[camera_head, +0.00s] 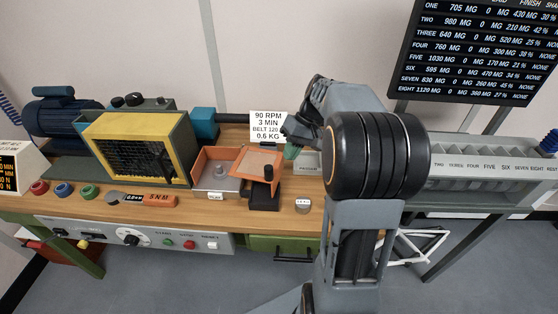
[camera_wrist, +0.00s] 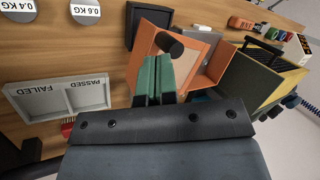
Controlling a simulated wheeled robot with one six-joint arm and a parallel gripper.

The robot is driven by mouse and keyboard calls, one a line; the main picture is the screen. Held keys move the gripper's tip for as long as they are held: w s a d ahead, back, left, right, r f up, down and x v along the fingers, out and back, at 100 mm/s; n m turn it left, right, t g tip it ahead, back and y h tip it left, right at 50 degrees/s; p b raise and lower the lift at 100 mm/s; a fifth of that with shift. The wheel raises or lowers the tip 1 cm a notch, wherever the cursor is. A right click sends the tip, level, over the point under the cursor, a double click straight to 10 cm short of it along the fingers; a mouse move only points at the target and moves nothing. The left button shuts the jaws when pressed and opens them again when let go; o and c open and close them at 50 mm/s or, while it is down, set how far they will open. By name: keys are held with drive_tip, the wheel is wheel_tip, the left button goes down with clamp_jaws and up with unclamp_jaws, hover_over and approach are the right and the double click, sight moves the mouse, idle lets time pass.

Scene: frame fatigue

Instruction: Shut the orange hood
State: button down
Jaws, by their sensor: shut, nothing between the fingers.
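The orange hood (camera_head: 258,161) is a flat orange frame with a pale panel and a black knob (camera_head: 268,173). It stands open, swung out to the right of its orange box (camera_head: 205,182), whose inside with a grey metal part is exposed. My gripper (camera_head: 291,151) is at the hood's right side, its green fingers closed and empty. In the wrist view the fingers (camera_wrist: 153,82) point at the hood (camera_wrist: 143,62), close to the knob (camera_wrist: 170,43). I cannot tell whether they touch it.
A yellow-framed guard (camera_head: 138,148) stands left of the box. A black block (camera_head: 264,197) is below the hood. A sign (camera_head: 268,126) stands behind. A passed/failed tray (camera_wrist: 60,97) lies beside my gripper in the wrist view. The bench front holds a button panel (camera_head: 135,237).

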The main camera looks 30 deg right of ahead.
drive_tip(key=w+d+y, duration=0.3)
drive_tip(key=d+y, duration=0.1)
drive_tip(key=d, duration=0.5)
drive_tip(key=p, duration=0.3)
hover_over(280, 165)
drive_tip(key=s+a, duration=0.1)
drive_tip(key=s, duration=0.4)
wheel_tip(280, 165, down, 7)
drive_tip(key=shift+w+a+f+t, duration=0.1)
drive_tip(key=shift+a+f+t, duration=0.2)
drive_tip(key=shift+a, duration=0.3)
